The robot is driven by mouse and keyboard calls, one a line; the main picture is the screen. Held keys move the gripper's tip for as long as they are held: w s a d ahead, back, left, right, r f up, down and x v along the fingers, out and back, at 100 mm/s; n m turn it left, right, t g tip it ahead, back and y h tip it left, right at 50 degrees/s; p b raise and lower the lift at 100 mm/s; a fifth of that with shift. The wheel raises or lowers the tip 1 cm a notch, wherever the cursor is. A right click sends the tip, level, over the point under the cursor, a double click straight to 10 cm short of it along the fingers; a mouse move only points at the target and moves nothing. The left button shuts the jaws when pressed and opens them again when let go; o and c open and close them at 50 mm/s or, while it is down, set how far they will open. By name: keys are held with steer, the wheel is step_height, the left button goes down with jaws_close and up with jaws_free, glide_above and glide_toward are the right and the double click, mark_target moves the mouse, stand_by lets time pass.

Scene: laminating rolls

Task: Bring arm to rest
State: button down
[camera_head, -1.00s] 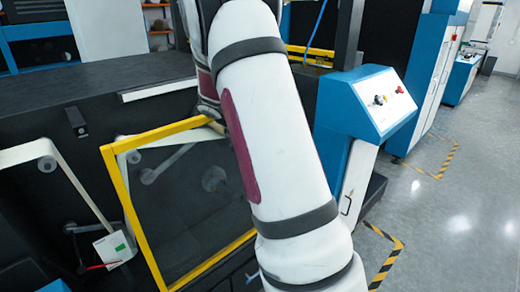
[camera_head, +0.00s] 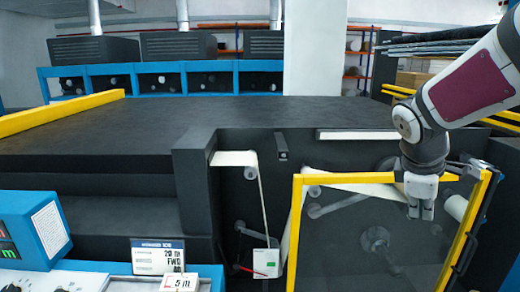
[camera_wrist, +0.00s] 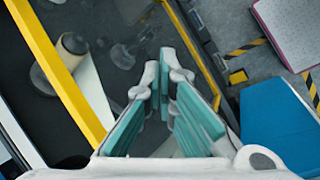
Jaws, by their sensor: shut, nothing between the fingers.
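My arm comes in from the right in the head view, with my gripper (camera_head: 421,213) hanging down in front of the upper right part of the yellow-framed clear door (camera_head: 391,177). In the wrist view, my gripper (camera_wrist: 159,72) has its two teal-padded fingers close together at the tips, with nothing between them. The yellow frame (camera_wrist: 62,75) runs diagonally at the left of the wrist view. I cannot tell how far the gripper is from the door panel.
A white roll (camera_head: 457,207) sits right of my gripper. The dark machine top (camera_head: 200,115) spreads across the middle. A blue control console (camera_head: 35,235) and a sign (camera_head: 157,257) stand at lower left. The wrist view shows floor with striped tape (camera_wrist: 247,47).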

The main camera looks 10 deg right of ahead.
steer(key=s+a+r+m+t+y, duration=0.1)
steer(key=s+a+m, duration=0.3)
steer(key=s+a, duration=0.4)
steer(key=s+a+r+m+t+y, duration=0.1)
steer(key=s+a+r+m+y, duration=0.1)
steer(key=s+a+m, duration=0.3)
steer(key=s+a+y, duration=0.1)
steer(key=s+a, duration=0.2)
steer(key=a, duration=0.3)
steer(key=shift+a+m+t+y, duration=0.2)
steer(key=shift+m+t+y, duration=0.1)
steer(key=shift+t+y, duration=0.1)
steer(key=shift+s, duration=0.1)
